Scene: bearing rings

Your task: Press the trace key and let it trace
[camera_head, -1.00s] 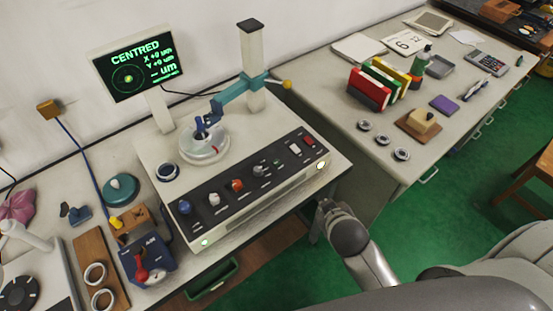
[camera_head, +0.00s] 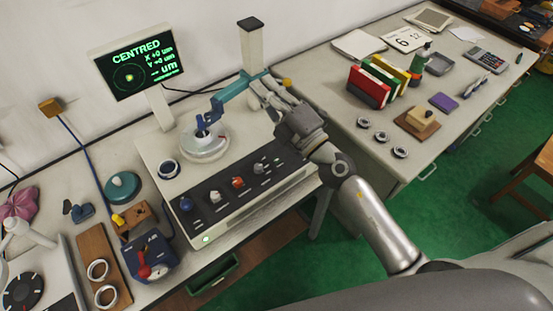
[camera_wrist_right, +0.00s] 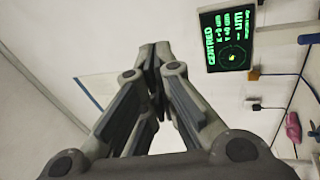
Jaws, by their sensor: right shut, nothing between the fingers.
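The measuring machine (camera_head: 158,137) stands on the left bench, with a dark sloping control panel (camera_head: 222,210) carrying several knobs. Its display (camera_head: 136,75) reads CENTRED with X and Y at +0 um and a "--" um line; it also shows in the wrist view (camera_wrist_right: 228,38). A blue stylus arm (camera_head: 222,98) reaches over the round turntable (camera_head: 205,150). My right gripper (camera_head: 263,86) is shut and empty, above the right part of the machine near the column. My left gripper is out of view.
The upright column (camera_head: 251,50) stands close behind my right gripper. Coloured binders (camera_head: 368,88) and several rings (camera_head: 381,137) are on the right bench. A blue box with a red lever (camera_head: 150,258) and a wooden board with rings (camera_head: 97,245) lie front left.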

